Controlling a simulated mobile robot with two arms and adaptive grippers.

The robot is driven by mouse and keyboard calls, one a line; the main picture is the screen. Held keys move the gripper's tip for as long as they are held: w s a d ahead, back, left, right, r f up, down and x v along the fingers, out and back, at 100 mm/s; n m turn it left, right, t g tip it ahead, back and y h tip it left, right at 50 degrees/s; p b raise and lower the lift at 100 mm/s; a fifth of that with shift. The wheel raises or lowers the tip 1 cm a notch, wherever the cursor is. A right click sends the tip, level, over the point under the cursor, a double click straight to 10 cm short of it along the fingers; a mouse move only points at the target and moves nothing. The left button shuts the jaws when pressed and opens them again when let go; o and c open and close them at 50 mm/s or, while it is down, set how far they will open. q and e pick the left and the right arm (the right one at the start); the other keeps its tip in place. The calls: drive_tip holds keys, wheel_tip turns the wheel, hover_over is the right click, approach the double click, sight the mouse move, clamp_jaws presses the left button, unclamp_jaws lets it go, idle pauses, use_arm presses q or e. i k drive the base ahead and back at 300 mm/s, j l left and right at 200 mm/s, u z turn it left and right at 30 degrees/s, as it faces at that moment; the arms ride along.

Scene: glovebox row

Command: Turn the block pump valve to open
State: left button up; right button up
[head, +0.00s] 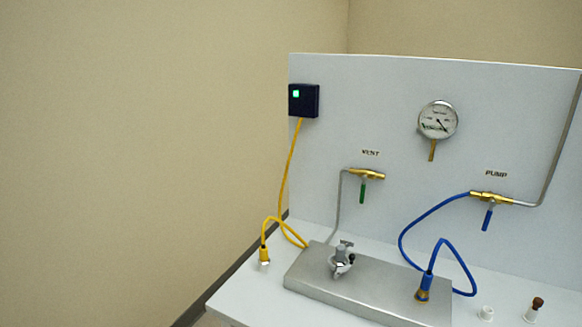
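The valve under the PUMP label (496,174) is a brass body (492,198) with a blue lever (487,220) hanging down, slightly tilted. A blue hose (420,219) joins its left end and a grey metal pipe (561,150) its right end. The hose loops down to a blue and brass fitting (423,287) on a low metal block (370,297). A small grey valve or clamp-like fitting (342,258) stands on the block's left part; its setting is unclear. I cannot tell which part is the block pump valve. Neither gripper is in view.
A VENT valve (366,173) with a green lever hangs on the panel (400,80), below and left of a round gauge (438,119). A dark box (304,100) with a green light has a yellow cable (287,180). Small fittings (534,309) stand at the lower right.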

sight(492, 204)
drive_tip(key=i+l+z, duration=0.1)
drive_tip(key=l+z, duration=0.25)
drive_tip(key=i+l+z, duration=0.15)
drive_tip(key=l+z, duration=0.2)
drive_tip(key=i+l+z, duration=0.15)
drive_tip(key=z, duration=0.2)
drive_tip(key=l, duration=0.1)
